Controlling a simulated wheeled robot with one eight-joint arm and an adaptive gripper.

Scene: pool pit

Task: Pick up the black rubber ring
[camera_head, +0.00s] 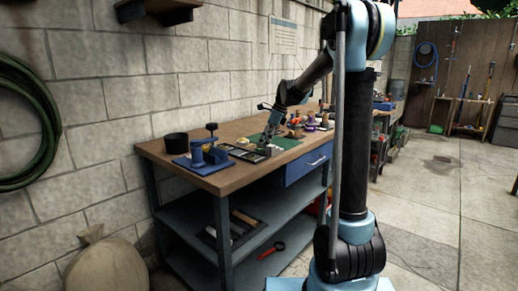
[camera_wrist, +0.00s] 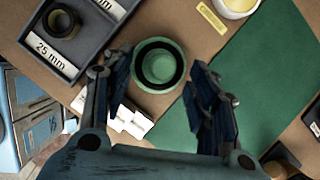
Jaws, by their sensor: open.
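In the wrist view, a black ring (camera_wrist: 146,53) shows inside a round green piece (camera_wrist: 138,64) between my fingers. A second dark ring (camera_wrist: 52,30), with a tan inside, sits in a grey tray (camera_wrist: 88,48) labelled "25 mm" at the upper left. I cannot tell by material which ring is rubber. My gripper (camera_wrist: 159,66) is open, one finger on each side of the green piece, with nothing visibly gripped. The height gap between fingertips and piece cannot be judged. In the head view, my gripper (camera_head: 268,137) is over the workbench, too small to show the rings.
The workbench (camera_head: 226,182) stands against a block wall. On it are a blue vise (camera_head: 205,154), a black cylinder (camera_head: 176,144) and a green mat (camera_wrist: 240,95). White labelled blocks (camera_wrist: 128,122) lie beside my left finger. A pale cup (camera_wrist: 236,8) is at the top right.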

